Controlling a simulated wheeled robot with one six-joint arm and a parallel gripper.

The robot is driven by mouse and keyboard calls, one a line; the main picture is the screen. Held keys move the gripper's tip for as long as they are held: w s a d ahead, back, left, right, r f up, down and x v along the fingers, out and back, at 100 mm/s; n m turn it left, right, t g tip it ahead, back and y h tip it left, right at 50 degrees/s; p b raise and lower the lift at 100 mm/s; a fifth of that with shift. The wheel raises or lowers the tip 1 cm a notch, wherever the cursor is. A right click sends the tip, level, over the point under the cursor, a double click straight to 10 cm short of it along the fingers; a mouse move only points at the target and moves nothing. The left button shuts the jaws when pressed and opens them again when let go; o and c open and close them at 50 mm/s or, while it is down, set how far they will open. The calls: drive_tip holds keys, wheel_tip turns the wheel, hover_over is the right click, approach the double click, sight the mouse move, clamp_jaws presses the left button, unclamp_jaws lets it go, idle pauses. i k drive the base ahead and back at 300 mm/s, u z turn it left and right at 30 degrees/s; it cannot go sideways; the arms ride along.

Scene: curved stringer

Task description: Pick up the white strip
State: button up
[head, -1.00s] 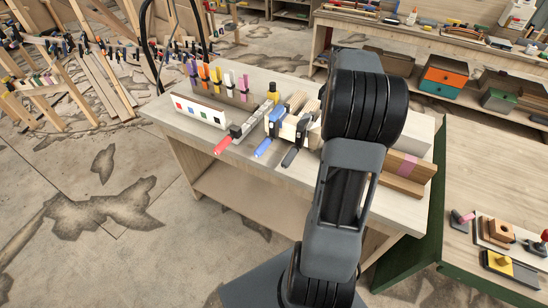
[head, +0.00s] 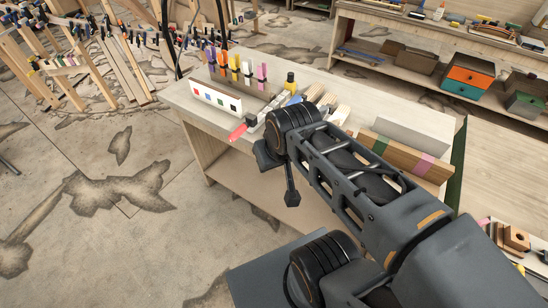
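Several pale wood strips (head: 327,100) lie on the workbench (head: 392,104), just beyond my wrist; their near ends are partly hidden by it. I cannot tell which of them is the white strip. My gripper (head: 279,176) hangs at the front edge of the bench, left of and nearer than the strips. Its dark parts point downward, and no strip shows in it. The wrist hides much of it, so its opening is unclear.
A white board with coloured squares (head: 215,97) stands at the bench's left end, before several coloured clamps (head: 235,68). A red-handled clamp (head: 238,131) juts over the front edge.

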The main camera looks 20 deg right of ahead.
sight(433, 145)
drive_tip(key=u, duration=1)
drive_tip(key=k, duration=1.4)
drive_tip(key=z, duration=2.35)
drive_tip(key=i, duration=0.2)
drive_tip(key=u, duration=0.1)
